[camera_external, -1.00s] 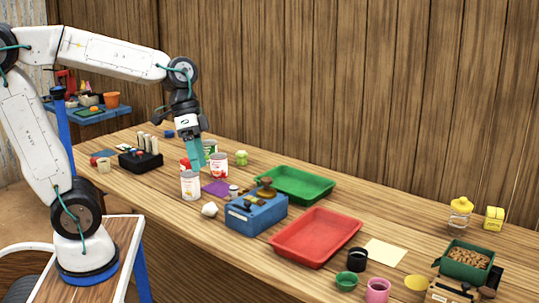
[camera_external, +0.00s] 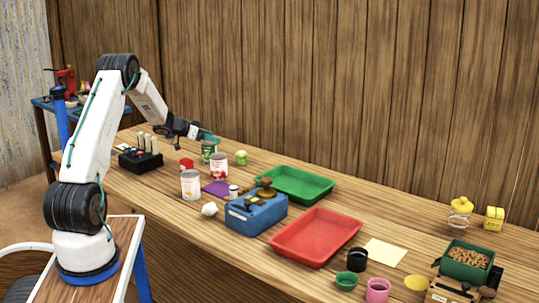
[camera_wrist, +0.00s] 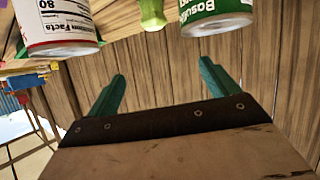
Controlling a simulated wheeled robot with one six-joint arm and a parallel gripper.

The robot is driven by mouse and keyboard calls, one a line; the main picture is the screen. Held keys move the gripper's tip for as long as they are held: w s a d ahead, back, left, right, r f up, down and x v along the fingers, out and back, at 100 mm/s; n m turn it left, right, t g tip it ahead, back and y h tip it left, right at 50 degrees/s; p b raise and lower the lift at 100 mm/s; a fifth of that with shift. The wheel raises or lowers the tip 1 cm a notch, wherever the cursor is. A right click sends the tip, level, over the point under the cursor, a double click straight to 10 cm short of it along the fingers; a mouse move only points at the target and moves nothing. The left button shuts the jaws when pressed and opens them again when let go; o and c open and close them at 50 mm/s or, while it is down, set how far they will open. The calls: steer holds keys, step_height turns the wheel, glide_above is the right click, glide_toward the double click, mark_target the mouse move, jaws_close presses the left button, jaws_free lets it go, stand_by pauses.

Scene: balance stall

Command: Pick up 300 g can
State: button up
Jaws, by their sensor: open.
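Several cans stand on the wooden counter in the external view: a white-labelled can (camera_external: 191,187), a red-and-white can (camera_external: 219,168) and a green can (camera_external: 208,151). I cannot read a weight on any of them. My gripper (camera_external: 212,138) is open and roughly level, just above and beside the green can, pointing right. In the wrist view its teal fingers (camera_wrist: 162,80) are spread with nothing between them. The green can (camera_wrist: 217,12) is at the top right there, and a can with a nutrition label (camera_wrist: 55,25) is at the top left, both cut off by the frame.
A green vegetable-like item (camera_external: 241,157) stands near the cans. A red block (camera_external: 186,164), purple cloth (camera_external: 216,188) and blue scale (camera_external: 257,213) are close by. Green (camera_external: 328,185) and red trays (camera_external: 346,232) lie to the right. The plank wall (camera_external: 300,80) stands behind.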

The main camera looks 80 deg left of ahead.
mark_target(202, 143)
steer(key=shift+n+y, duration=0.3)
steer(key=shift+y, duration=0.6)
steer(key=s+a+f, duration=0.1)
steer(key=s, duration=0.1)
steer(key=s+a+f, duration=0.1)
steer(key=s+a, duration=0.1)
steer(key=s+a+f, duration=0.1)
steer(key=s, duration=0.1)
steer(key=shift+a+f, duration=0.35)
steer(key=shift+f, duration=0.05)
steer(key=shift+x, duration=1.15)
steer(key=x, duration=0.5)
steer(key=shift+w+d+f, duration=0.15)
steer(key=shift+w+d, duration=0.05)
steer(key=shift+d, duration=0.05)
steer(key=c, duration=1.4)
